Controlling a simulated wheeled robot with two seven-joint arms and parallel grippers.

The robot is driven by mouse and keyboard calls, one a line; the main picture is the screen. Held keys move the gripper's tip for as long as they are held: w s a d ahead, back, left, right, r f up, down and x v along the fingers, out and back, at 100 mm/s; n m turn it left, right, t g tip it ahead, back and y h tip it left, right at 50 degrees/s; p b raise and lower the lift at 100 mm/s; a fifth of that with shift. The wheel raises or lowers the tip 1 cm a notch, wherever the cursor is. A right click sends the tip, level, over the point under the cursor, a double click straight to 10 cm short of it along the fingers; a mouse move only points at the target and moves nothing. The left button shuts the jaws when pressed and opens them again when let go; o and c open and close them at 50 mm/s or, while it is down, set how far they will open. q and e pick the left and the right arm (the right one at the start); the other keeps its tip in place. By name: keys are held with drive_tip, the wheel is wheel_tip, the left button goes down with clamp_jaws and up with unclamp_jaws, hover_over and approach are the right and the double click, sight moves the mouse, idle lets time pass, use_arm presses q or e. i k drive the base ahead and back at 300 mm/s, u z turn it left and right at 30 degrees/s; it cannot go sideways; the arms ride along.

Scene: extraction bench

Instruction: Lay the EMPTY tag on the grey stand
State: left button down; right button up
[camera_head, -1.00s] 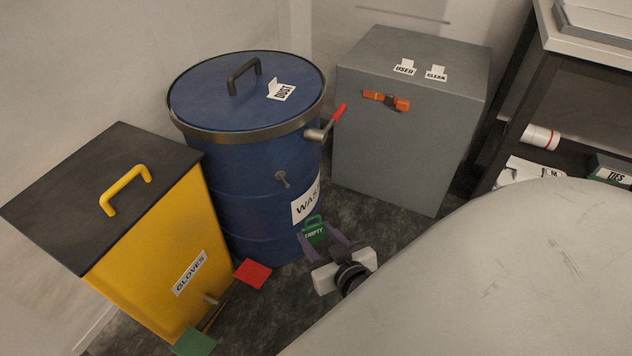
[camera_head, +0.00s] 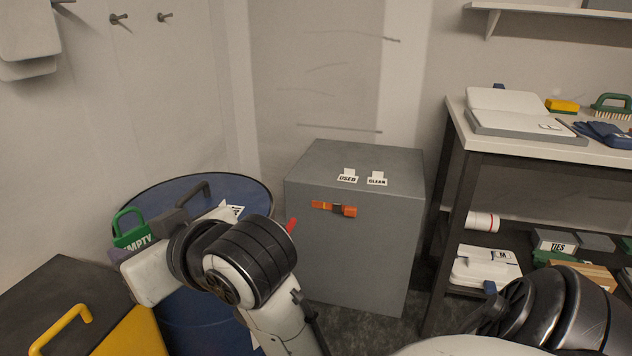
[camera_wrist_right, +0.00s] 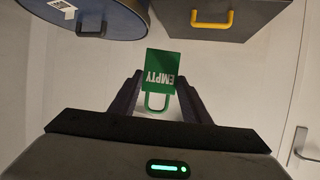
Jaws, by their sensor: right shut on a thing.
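The EMPTY tag (camera_head: 131,231) is a green tag with a loop handle and white lettering. My right gripper (camera_head: 146,238) is shut on it and holds it up at the left of the head view, in front of the wall and the blue drum's left side. In the right wrist view the tag (camera_wrist_right: 161,68) sits between the two dark fingers, its loop toward the palm. The grey stand (camera_head: 350,250) is a tall grey box, right of the gripper and apart from it. USED (camera_head: 347,177) and CLEAN (camera_head: 377,179) tags are on its top. My left gripper is out of view.
The blue drum (camera_head: 195,320) with its lid handle stands left of the grey stand, partly hidden by my arm. A black-lidded yellow bin (camera_head: 130,335) is at lower left. An orange latch (camera_head: 335,209) is on the stand's front. A shelved bench (camera_head: 462,215) stands right.

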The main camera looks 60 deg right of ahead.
sight(367, 166)
drive_tip(key=u, duration=1.4)
drive_tip(key=k, duration=1.45)
drive_tip(key=z, duration=2.1)
drive_tip(key=i, duration=1.65)
